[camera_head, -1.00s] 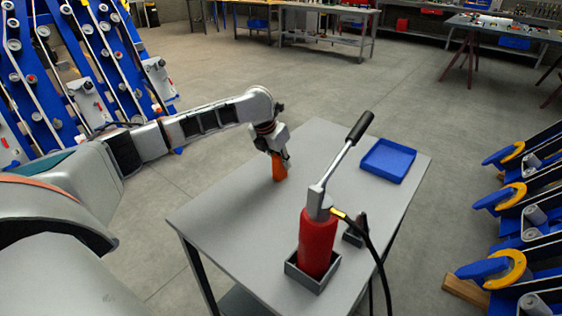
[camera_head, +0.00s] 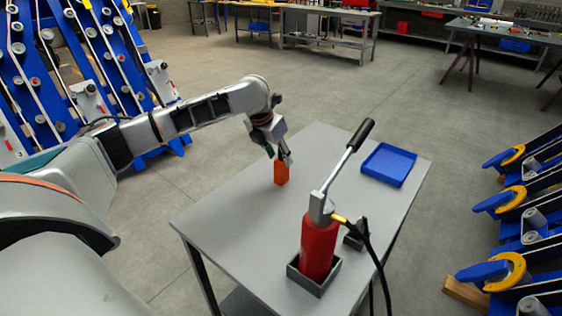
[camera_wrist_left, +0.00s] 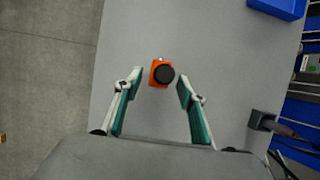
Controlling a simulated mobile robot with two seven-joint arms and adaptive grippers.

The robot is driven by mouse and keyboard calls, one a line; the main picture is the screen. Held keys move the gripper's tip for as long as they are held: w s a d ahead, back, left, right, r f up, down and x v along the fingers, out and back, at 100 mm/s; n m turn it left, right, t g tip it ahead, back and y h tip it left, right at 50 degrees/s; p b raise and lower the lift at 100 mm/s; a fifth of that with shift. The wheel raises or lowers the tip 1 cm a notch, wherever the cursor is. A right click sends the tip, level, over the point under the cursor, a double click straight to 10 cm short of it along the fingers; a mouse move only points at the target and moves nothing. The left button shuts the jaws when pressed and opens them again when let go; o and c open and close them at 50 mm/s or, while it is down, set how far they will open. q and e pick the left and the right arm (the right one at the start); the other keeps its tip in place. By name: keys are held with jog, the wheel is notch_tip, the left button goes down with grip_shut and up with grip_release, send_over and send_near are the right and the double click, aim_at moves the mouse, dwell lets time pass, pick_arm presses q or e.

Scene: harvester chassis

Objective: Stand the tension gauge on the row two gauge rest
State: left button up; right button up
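The tension gauge appears as a small orange block (camera_head: 281,173) standing on the grey table near its far left edge. In the left wrist view it is orange with a round black face (camera_wrist_left: 163,73), seen from above. My left gripper (camera_head: 279,156) is just above it in the head view. In the left wrist view the two fingers of the gripper (camera_wrist_left: 158,82) are spread wide, with the gauge between and slightly beyond the tips and clear gaps on both sides. My right gripper is not in view. I cannot make out which part is the row two gauge rest.
On the grey table (camera_head: 235,210) a red pump cylinder (camera_head: 318,245) with a long lever stands in a square holder, near a small dark block (camera_head: 356,234) and hose. A blue tray (camera_head: 388,164) lies at the back right. Blue racks (camera_head: 75,75) stand left, blue-yellow assemblies (camera_head: 500,265) right.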

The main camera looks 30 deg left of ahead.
pick_arm(q)
jog(key=p+v, duration=0.1)
jog(key=v, duration=0.5)
jog(key=shift+r, duration=0.3)
jog(key=shift+s, duration=0.15)
